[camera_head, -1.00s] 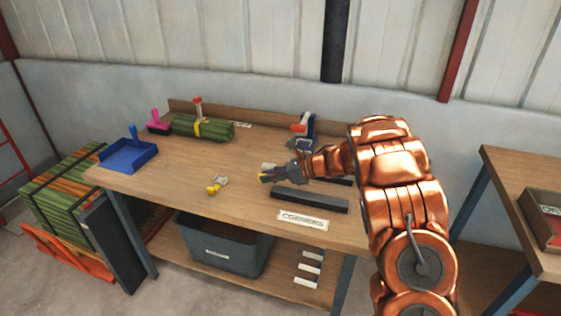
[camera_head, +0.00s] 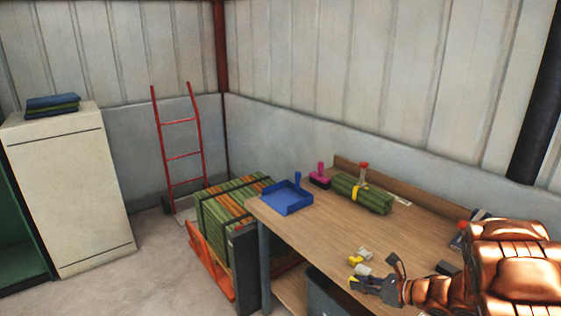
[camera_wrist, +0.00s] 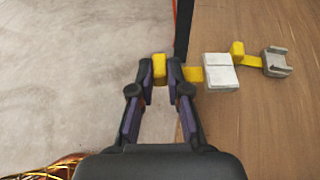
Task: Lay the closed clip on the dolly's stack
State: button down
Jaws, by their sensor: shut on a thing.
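My gripper (camera_wrist: 159,76) is shut on the yellow part of a clip with a pale grey block (camera_wrist: 220,72), in the wrist view. In the head view the gripper (camera_head: 357,283) is near the workbench's front edge, with the held clip's grey block (camera_head: 363,269) beside its fingers. Whether the clip is closed is hard to tell. The dolly's stack (camera_head: 222,207) is a strapped block of green and orange striped layers, left of the bench. It sits on the orange dolly (camera_head: 210,268), well away from the gripper.
A second yellow and grey clip (camera_head: 363,253) lies on the workbench (camera_head: 310,235), close to the held one. A blue tray (camera_head: 287,199) and a strapped green bundle (camera_head: 362,194) stand farther back. A dark upright panel (camera_head: 244,265) flanks the stack. Open floor (camera_head: 160,270) lies to its left.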

aim_at(243, 216)
jog(key=u, duration=0.85)
jog(key=i, duration=0.75)
jog(key=u, duration=1.35)
jog(key=i, duration=3.2)
jog(key=z, duration=1.35)
jog(key=i, duration=0.8)
jog(key=z, duration=1.05)
jog(key=i, duration=0.2)
jog(key=z, duration=0.15)
